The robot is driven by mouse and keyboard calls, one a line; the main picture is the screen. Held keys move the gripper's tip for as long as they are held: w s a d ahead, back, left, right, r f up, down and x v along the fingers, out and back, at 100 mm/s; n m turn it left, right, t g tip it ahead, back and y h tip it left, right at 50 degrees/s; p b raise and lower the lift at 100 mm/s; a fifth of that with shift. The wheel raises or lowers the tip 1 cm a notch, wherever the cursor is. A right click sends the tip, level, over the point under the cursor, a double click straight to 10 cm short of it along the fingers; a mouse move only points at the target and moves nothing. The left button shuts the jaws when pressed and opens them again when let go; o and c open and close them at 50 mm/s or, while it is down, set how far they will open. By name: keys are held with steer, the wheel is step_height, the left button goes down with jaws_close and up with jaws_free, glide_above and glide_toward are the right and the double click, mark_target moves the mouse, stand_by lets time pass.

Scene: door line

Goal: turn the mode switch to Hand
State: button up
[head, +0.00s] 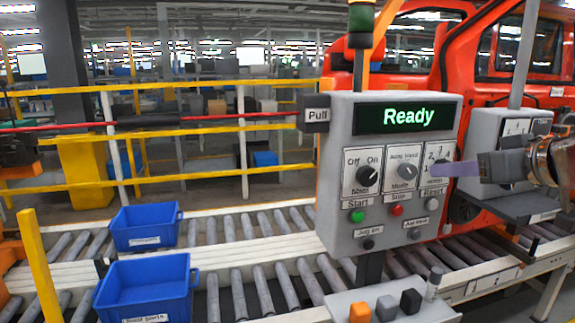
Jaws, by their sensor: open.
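The mode switch (407,171) is a round grey knob on a white plate, in the middle of the grey control panel (345,225). Small lettering above it seems to read Auto and Hand, and Mode stands below it. The picture is too small to tell for sure which way its pointer faces. My gripper (446,169) reaches in from the right with a purple finger in front of the panel's right-hand dial. It is open and apart from the mode switch, to its right. The finger partly hides the right-hand dial.
The panel also has a Ready display (408,116), a Main switch (366,176), a green Start button (357,216) and a red Stop button (397,210). A second grey box (486,135) stands right. Blue bins (148,285) sit on rollers at left.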

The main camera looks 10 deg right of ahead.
mark_target(411, 173)
steer(key=x, duration=1.3)
steer(key=shift+w+f, duration=0.25)
steer(key=shift+w, duration=0.05)
steer(key=shift+c, duration=0.3)
steer(key=c, duration=1)
steer(key=shift+o, duration=0.2)
